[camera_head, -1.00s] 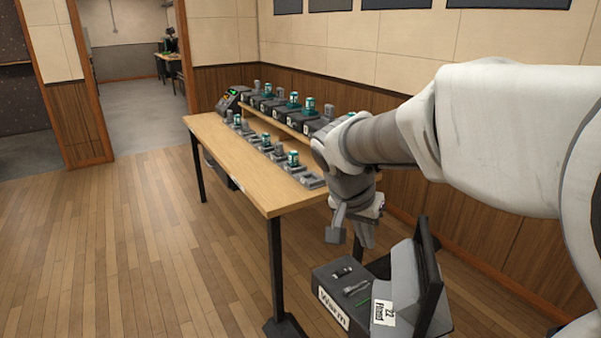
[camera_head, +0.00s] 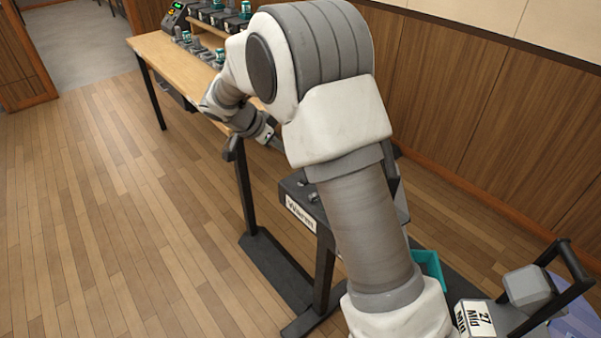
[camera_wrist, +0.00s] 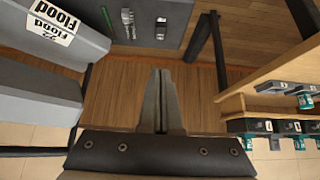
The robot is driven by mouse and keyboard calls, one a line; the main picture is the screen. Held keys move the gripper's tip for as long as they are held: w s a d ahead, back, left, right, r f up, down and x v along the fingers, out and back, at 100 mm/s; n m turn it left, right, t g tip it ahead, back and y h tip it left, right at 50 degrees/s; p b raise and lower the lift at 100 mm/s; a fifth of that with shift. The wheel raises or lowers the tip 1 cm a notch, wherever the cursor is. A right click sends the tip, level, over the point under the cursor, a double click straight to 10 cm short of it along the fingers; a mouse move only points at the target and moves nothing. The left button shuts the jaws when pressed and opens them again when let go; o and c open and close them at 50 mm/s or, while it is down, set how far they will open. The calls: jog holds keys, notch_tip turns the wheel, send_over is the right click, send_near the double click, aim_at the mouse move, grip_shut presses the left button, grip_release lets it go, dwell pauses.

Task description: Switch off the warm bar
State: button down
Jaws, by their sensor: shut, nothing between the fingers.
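The dark box labelled "Warm" (camera_head: 300,213) stands on a black stand in the head view, largely covered by my arm. In the wrist view its dark top panel (camera_wrist: 148,12) carries a green strip (camera_wrist: 107,18), a pale lever-like fitting (camera_wrist: 128,22) and a small switch (camera_wrist: 161,28). Whether the switch is on or off cannot be told. My gripper (camera_wrist: 161,72) is shut and empty, its fingertips apart from the panel in the picture. In the head view the fingertips are hidden or unclear.
A grey lamp-like body with a "22 Flood" label (camera_wrist: 55,22) is beside the panel. A wooden table (camera_head: 150,50) with several devices stands at the back left. Open floor lies left.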

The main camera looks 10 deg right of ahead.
jog(key=b+x, duration=0.1)
jog(key=x, duration=0.8)
jog(key=shift+d+f, duration=0.1)
jog(key=shift+f, duration=0.1)
notch_tip(320, 180, down, 4)
jog(key=shift+r, duration=0.25)
jog(key=shift+f, duration=0.45)
jog(key=shift+b, duration=0.45)
jog(key=f+b, duration=0.1)
jog(key=b, duration=0.2)
jog(key=shift+a+f+h, duration=0.1)
jog(key=shift+a+h, duration=0.1)
jog(key=shift+h, duration=0.1)
jog(key=shift+r, duration=0.5)
